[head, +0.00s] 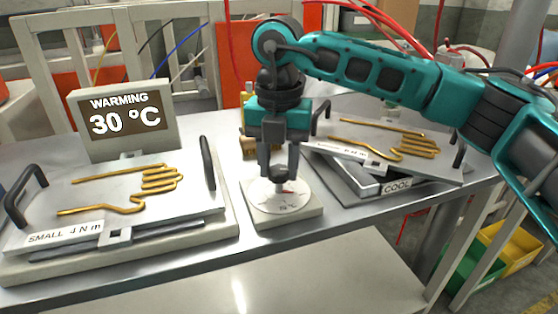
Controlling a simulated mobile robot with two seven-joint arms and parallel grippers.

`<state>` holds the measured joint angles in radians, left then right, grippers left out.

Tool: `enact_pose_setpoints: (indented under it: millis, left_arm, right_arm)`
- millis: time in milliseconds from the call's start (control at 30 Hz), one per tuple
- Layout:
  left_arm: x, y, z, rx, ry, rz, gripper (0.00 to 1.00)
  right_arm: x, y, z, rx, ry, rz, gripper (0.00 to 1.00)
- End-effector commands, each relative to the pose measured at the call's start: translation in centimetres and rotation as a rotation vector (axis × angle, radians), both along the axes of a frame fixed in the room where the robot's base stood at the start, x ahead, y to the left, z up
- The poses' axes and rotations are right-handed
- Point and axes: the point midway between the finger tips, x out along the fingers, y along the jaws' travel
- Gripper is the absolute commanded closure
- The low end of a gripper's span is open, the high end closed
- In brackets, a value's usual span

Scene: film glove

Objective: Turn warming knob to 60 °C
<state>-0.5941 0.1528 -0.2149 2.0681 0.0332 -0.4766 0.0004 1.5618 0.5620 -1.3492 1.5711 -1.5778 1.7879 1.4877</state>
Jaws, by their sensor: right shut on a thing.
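The warming knob (279,187) is a small dark knob on a round white dial (269,203) with red marks, set on a square grey base (290,218). My right gripper (280,176) points straight down over the dial, shut on the knob. The fingers and knob hide part of the dial, and its scale is too small to read. The display (120,117) at the left reads "WARMING 30 °C". My left gripper is not in view.
A "SMALL 4 N m" plate (190,205) with a gold hand outline lies left of the dial. A similar plate (340,133) on a base marked "COOL" is at the right. A brush-like object (248,146) stands behind the dial. The table's front edge (345,218) is clear.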

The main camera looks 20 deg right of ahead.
Motion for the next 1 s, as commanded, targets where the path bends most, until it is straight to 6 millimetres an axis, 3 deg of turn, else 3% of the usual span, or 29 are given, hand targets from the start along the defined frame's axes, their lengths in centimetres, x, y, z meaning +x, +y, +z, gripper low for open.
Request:
enact_pose_setpoints:
  millis: [433, 467, 500, 733, 1000]
  left_arm:
    - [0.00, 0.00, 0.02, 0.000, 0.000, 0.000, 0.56]
    - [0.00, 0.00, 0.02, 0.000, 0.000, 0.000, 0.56]
    - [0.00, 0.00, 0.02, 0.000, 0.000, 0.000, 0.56]
    - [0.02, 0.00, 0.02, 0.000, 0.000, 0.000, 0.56]
    - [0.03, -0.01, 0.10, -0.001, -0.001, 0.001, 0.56]
  right_arm:
    - [0.10, -0.04, 0.13, 0.000, -0.004, -0.012, 0.91]
    - [0.10, -0.05, 0.12, 0.000, -0.004, -0.012, 0.60]
    - [0.10, -0.05, 0.12, 0.000, -0.004, -0.012, 0.56]
    - [0.05, -0.03, 0.06, 0.000, -0.002, -0.010, 0.35]
    - [0.04, -0.01, 0.30, 0.000, -0.002, -0.010, 0.35]
